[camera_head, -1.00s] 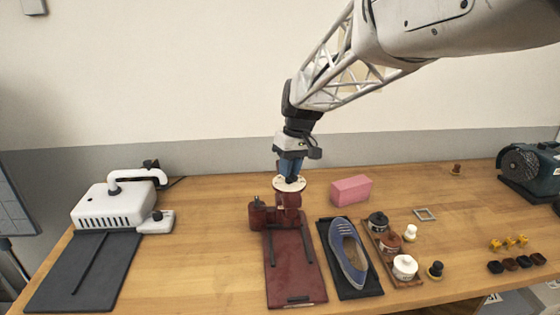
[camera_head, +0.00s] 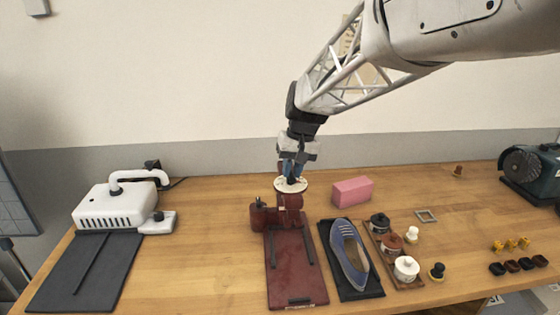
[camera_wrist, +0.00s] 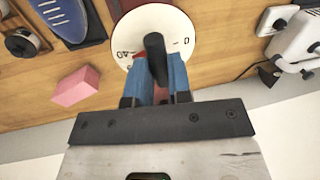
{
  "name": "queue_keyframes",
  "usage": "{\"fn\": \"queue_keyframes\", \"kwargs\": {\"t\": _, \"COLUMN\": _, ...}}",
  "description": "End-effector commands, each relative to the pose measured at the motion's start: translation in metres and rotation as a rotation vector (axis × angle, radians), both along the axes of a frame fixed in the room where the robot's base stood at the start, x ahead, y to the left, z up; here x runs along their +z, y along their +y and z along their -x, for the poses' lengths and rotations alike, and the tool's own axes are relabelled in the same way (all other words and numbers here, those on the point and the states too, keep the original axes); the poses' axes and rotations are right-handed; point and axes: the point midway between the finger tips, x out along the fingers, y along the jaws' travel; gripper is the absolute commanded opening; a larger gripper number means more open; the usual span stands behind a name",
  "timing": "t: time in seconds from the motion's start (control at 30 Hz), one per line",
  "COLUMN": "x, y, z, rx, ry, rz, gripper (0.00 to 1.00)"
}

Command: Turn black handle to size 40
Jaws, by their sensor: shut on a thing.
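The black handle (camera_wrist: 154,46) stands on a white round dial (camera_wrist: 177,22) in the wrist view. A "40" mark shows on the dial to the left of the handle and a "0" to the right. In the head view the dial (camera_head: 280,187) lies flat on top of a dark red stand (camera_head: 290,203). My gripper (camera_wrist: 157,65) points down at the dial, its blue fingers shut on the black handle, one on each side. I cannot tell which exact mark the handle points to.
The stand's red base (camera_head: 290,270) reaches toward the front edge. A grey and blue shoe-shaped piece (camera_head: 345,250) on a black board is right of it. A pink block (camera_head: 352,191) is behind right. A white machine (camera_head: 113,206) stands left, with clear table between.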

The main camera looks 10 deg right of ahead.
Motion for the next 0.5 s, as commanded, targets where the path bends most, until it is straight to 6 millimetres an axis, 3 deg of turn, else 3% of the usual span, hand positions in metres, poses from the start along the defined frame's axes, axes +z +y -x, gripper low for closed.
{"fn": "queue_keyframes", "kwargs": {"t": 0.5, "x": 0.0002, "y": -0.0005, "z": 0.0006, "rx": -0.16, "ry": 0.0, "rz": 0.0, "gripper": 0.0}}
